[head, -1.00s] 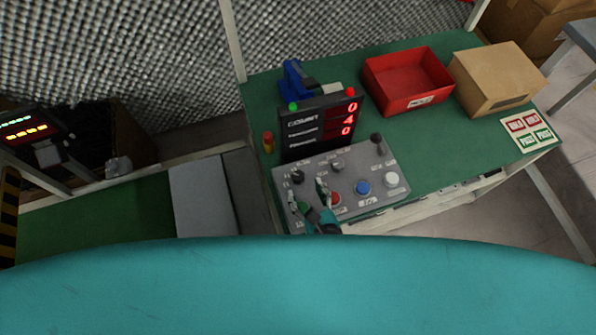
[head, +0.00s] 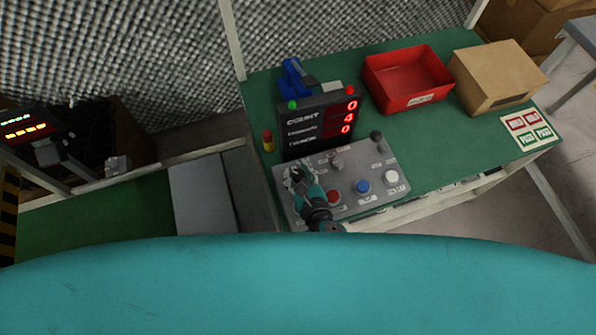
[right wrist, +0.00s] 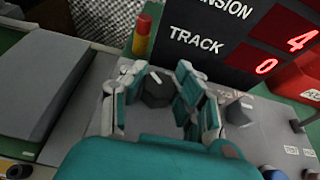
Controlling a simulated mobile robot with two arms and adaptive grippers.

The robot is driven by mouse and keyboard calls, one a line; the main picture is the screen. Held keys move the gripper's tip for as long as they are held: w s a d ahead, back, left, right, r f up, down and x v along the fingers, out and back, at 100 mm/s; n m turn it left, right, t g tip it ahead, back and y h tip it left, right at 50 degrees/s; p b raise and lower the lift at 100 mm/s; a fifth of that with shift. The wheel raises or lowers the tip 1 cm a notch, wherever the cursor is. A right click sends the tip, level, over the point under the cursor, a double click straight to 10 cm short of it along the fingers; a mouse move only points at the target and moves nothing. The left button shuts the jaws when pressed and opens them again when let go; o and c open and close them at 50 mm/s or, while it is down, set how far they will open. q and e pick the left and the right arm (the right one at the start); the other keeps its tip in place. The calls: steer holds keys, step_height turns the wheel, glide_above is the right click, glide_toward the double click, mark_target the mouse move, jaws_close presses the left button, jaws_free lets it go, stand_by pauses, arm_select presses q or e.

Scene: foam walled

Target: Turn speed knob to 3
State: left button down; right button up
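The grey control panel (head: 350,205) stands on the green table below a black display (head: 318,125). My right gripper (head: 297,176) is over the panel's left end. In the right wrist view its fingers (right wrist: 160,92) stand apart on either side of a dark knob (right wrist: 156,90) with a pale pointer mark. I cannot tell whether they touch it. A second dark knob (right wrist: 239,110) is to the right, also in the head view (head: 337,160). The knob labels are not readable. The display shows 0, 4, 0 in red; tension reads 4 and track 0. My left gripper is not in view.
Red (head: 334,197), blue (head: 362,186) and white (head: 391,177) buttons and a black-topped lever (head: 377,138) are on the panel. A red-yellow post (right wrist: 143,37) stands by the display. A red bin (head: 405,102) and cardboard box (head: 497,108) are to the right.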

jaws_close()
steer(key=shift+r+n+y+p, duration=0.2)
steer(key=shift+n+y+p, duration=0.2)
steer(key=shift+p, duration=0.3)
steer(key=n+g+y+p, duration=0.1)
steer(key=n+y+p, duration=0.1)
steer(key=p, duration=0.1)
steer(key=shift+d+n+g+y, duration=0.1)
steer(key=shift+n+g+y, duration=0.2)
steer(key=shift+n+g, duration=0.1)
steer(key=shift+f+n+g+y+p, duration=0.15)
steer(key=shift+n+g+y+p, duration=0.45)
steer(key=shift+n+g+y, duration=0.5)
steer(key=shift+f+n+g+y+b, duration=0.1)
steer(key=shift+n+g+y+b, duration=0.2)
steer(key=shift+n+g+y, duration=0.9)
steer(key=shift+n+g, duration=0.3)
steer(key=shift+n, duration=0.2)
steer(key=o, duration=0.6)
jaws_free()
